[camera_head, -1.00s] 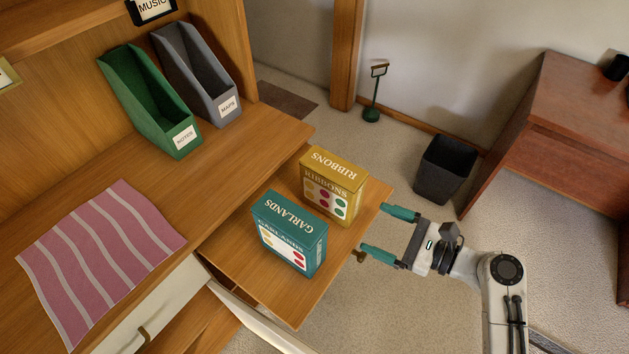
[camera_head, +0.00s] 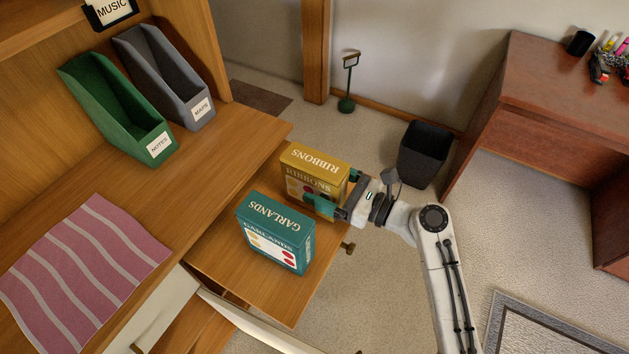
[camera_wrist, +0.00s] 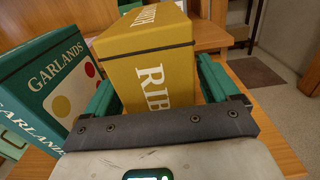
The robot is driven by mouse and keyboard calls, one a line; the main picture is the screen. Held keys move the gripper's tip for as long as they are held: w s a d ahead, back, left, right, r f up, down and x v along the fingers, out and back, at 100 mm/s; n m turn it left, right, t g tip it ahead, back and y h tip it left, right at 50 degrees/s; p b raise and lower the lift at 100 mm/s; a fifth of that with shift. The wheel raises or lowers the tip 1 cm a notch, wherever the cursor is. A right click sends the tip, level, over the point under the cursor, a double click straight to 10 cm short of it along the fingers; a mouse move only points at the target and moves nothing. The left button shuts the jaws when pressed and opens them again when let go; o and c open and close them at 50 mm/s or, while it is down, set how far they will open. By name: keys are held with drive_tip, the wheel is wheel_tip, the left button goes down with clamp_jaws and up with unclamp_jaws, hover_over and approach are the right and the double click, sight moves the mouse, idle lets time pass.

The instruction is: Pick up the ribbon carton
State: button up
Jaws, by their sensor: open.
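The ribbon carton (camera_head: 315,168) is a yellow box marked RIBBONS, standing on the pulled-out wooden leaf in the head view. It fills the middle of the wrist view (camera_wrist: 153,75). My gripper (camera_head: 338,190) is open, with one green finger on each side of the carton. In the wrist view the fingers (camera_wrist: 157,85) flank it; I cannot tell whether either touches it. The near finger covers part of the carton's lower face in the head view. The carton rests upright on the leaf.
A teal GARLANDS carton (camera_head: 275,235) stands close beside the near finger; it also shows at the left of the wrist view (camera_wrist: 45,88). The wooden leaf (camera_head: 225,258) is bare at its front. Green (camera_head: 115,110) and grey (camera_head: 165,80) file holders stand behind. A black bin (camera_head: 424,155) is on the floor.

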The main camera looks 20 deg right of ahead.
drive_tip(key=shift+w+a, duration=0.4)
drive_tip(key=shift+w, duration=0.2)
drive_tip(key=shift+c, duration=0.3)
drive_tip(key=c, duration=1.2)
